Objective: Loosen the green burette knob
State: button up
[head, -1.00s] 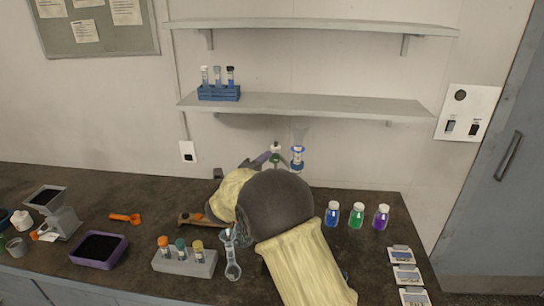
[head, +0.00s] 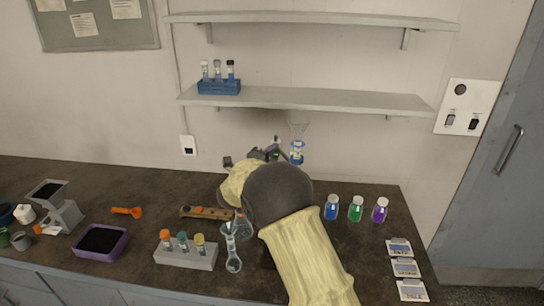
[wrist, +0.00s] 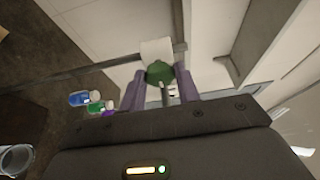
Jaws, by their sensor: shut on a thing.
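The green burette knob (wrist: 159,73) sits between the two purple fingers of my gripper (wrist: 160,70) in the wrist view. The fingers are shut on it, one on each side. In the head view my gripper (head: 270,153) is at the back of the bench, left of the glass burette part with a blue and white collar (head: 297,151). The knob is largely hidden there. My rounded arm link and pale sleeve cover the lower burette and its base.
Blue, green and purple bottles (head: 356,210) stand to the right. Glass flasks (head: 232,250) and a grey rack of capped tubes (head: 185,255) stand in front left. A wooden-brown tool (head: 205,212) lies left of my arm. A shelf (head: 310,103) hangs above.

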jog(key=n+b, duration=0.1)
jog(key=n+t+b, duration=0.1)
jog(key=b, duration=0.1)
jog(key=shift+f, duration=0.4)
jog(key=shift+n+b, duration=0.8)
jog(key=shift+b, duration=0.25)
jog(key=shift+r+n+t, duration=0.2)
jog(key=shift+n+t, duration=0.1)
jog(key=shift+n, duration=0.2)
jog(key=o, duration=1)
jog(key=shift+c, duration=0.2)
jog(key=shift+s, duration=0.1)
jog(key=b+v, duration=0.5)
jog(key=v, duration=1.2)
jog(key=shift+f+b, duration=0.15)
jog(key=shift+b, duration=0.25)
